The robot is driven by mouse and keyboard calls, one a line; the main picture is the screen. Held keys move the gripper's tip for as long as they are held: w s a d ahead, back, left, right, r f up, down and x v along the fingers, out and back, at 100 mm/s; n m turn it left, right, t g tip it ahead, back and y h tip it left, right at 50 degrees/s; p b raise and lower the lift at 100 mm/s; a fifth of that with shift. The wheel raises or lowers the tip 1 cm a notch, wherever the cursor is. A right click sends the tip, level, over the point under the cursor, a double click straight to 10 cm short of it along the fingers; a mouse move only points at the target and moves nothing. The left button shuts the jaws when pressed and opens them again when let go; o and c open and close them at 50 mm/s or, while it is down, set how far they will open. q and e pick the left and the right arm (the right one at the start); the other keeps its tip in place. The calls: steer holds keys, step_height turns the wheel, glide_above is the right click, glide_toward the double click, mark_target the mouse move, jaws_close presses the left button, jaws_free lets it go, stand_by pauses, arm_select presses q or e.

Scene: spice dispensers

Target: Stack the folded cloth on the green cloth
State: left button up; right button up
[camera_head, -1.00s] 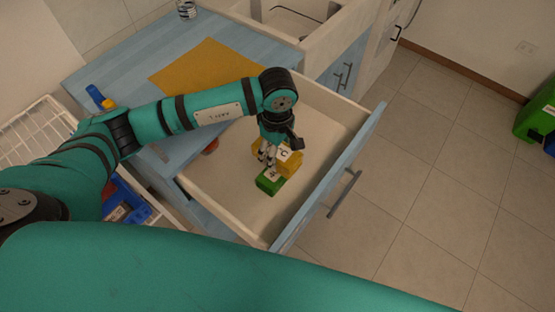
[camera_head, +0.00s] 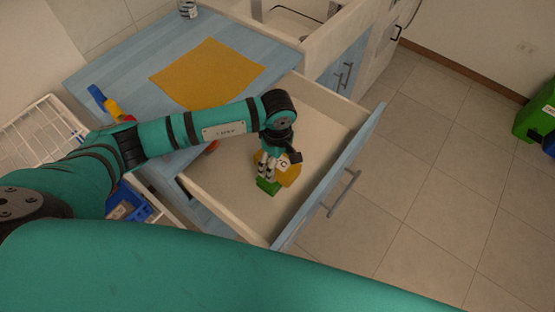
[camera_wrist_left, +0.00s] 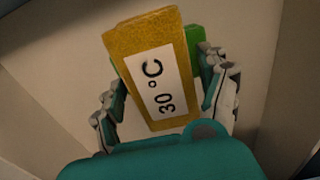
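The folded cloth (camera_head: 288,176) is a yellow block with a white label, held in my left gripper (camera_head: 267,168) inside the open drawer. In the left wrist view, the folded cloth (camera_wrist_left: 152,65) lies between the two fingers (camera_wrist_left: 165,95), its "30 °C" label facing the camera. The green cloth (camera_head: 268,187) lies on the drawer floor, just below the yellow one and partly covered by it and the fingers. A strip of the green cloth (camera_wrist_left: 195,40) shows behind the yellow one. Whether the two cloths touch, I cannot tell. My right gripper is not in view.
The open drawer (camera_head: 235,208) has bare floor around the cloths, and its front panel (camera_head: 330,180) stands at the right. A flat yellow mat (camera_head: 205,72) lies on the blue counter (camera_head: 120,65). A white wire rack (camera_head: 40,135) and a blue bin (camera_head: 130,205) stand at the left.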

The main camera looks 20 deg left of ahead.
arm_select(q)
steer(key=shift+o, duration=0.2)
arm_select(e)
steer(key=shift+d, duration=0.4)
arm_select(q)
steer(key=shift+r, duration=0.35)
step_height(320, 180, up, 12)
steer(key=b, duration=0.2)
steer(key=shift+f, duration=0.15)
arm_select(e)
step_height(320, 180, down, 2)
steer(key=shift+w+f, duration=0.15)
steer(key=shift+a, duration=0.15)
